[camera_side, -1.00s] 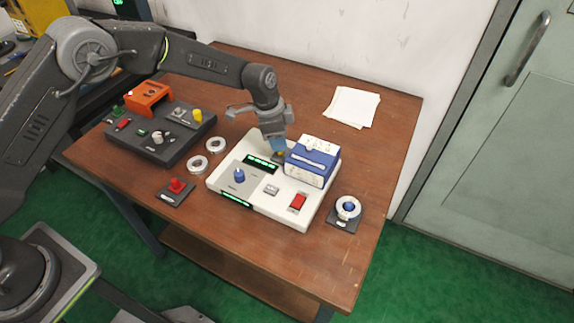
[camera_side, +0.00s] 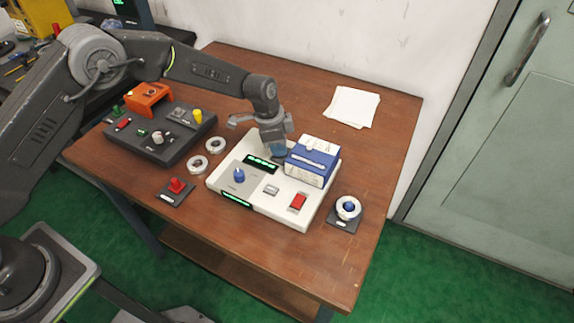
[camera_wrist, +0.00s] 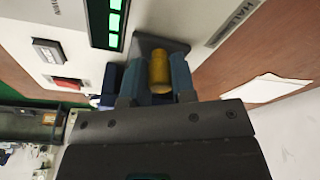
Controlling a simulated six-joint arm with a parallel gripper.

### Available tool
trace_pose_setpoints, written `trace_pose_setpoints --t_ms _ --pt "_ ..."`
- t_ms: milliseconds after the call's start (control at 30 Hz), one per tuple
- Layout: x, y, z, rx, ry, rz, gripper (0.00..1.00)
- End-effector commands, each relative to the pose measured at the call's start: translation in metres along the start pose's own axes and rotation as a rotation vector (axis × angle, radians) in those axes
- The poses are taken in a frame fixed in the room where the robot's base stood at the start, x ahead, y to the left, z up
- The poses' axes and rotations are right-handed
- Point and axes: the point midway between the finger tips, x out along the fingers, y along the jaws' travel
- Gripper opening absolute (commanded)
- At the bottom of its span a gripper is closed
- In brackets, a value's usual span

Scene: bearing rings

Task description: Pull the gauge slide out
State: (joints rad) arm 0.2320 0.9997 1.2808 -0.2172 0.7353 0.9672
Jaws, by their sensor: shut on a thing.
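The white gauge station (camera_side: 262,207) stands on the table with a blue and white block (camera_side: 311,160) at its back right. In the wrist view a yellow cylindrical knob (camera_wrist: 160,70) sits against a dark grey mount (camera_wrist: 150,43) at the edge of the white panel. I take this knob to be the slide's handle. My gripper (camera_wrist: 159,80) is shut on the knob, one blue-grey finger on each side. In the side view my gripper (camera_side: 277,154) is down at the left side of the block and hides the knob. How far the slide is out cannot be told.
A blue dial (camera_side: 239,175) and a red switch (camera_side: 298,201) are on the station. A dark control box (camera_side: 150,150), two loose rings (camera_side: 197,165), a red button (camera_side: 176,186) and a ring on a stand (camera_side: 348,208) surround it. Papers (camera_side: 352,106) lie behind.

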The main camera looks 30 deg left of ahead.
Motion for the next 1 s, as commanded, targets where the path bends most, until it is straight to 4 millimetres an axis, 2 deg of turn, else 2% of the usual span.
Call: trace_pose_setpoints --t_ms 1000 --pt "-0.010 -0.028 0.045 -0.003 0.002 -0.003 0.07"
